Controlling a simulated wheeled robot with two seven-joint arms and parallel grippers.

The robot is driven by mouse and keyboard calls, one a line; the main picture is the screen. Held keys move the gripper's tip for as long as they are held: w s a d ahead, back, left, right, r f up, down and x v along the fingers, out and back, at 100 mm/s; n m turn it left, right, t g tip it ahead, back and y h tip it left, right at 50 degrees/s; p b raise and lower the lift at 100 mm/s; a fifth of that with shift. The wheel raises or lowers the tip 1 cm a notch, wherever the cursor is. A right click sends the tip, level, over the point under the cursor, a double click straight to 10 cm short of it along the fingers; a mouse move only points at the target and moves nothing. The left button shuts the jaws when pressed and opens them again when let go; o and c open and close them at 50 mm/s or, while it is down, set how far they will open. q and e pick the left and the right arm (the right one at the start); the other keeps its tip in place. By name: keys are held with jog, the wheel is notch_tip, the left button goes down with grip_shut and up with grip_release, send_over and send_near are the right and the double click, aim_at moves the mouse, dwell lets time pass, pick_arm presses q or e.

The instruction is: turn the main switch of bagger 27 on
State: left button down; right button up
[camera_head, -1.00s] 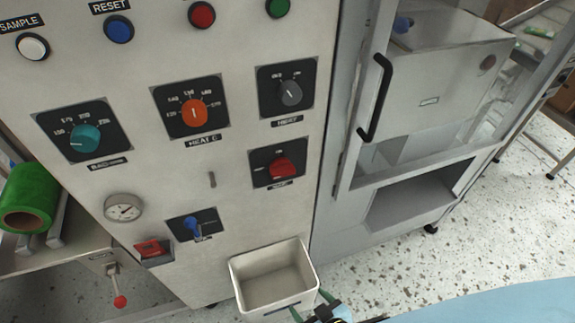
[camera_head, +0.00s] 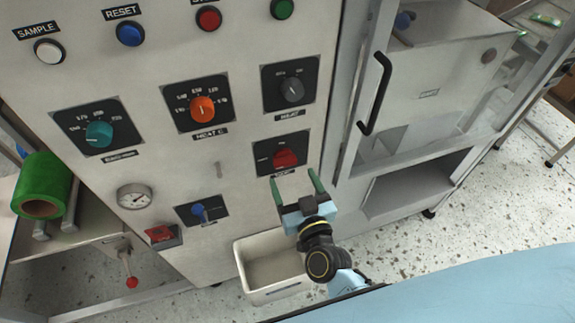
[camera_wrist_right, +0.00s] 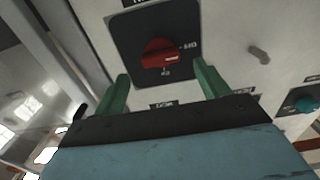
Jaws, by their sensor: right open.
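A red rotary knob (camera_head: 286,158) on a black square plate sits at the lower right of the machine's panel. It also shows in the right wrist view (camera_wrist_right: 160,53), its grip bar lying nearly level there. The small lettering on its plate and label is too blurred to read surely. My right gripper (camera_head: 294,181) is open and empty, its two green fingers pointing up at the panel just below the knob. In the right wrist view the fingers (camera_wrist_right: 162,78) stand apart on either side below the knob, not touching it. My left gripper is not in view.
An orange knob (camera_head: 203,108), a grey knob (camera_head: 292,90) and a teal knob (camera_head: 98,133) are nearby. A black door handle (camera_head: 376,94) is at the right.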

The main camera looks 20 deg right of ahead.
aim_at(287, 166)
jog(key=w, duration=0.5)
jog(key=shift+a, duration=0.1)
jog(key=c, duration=1)
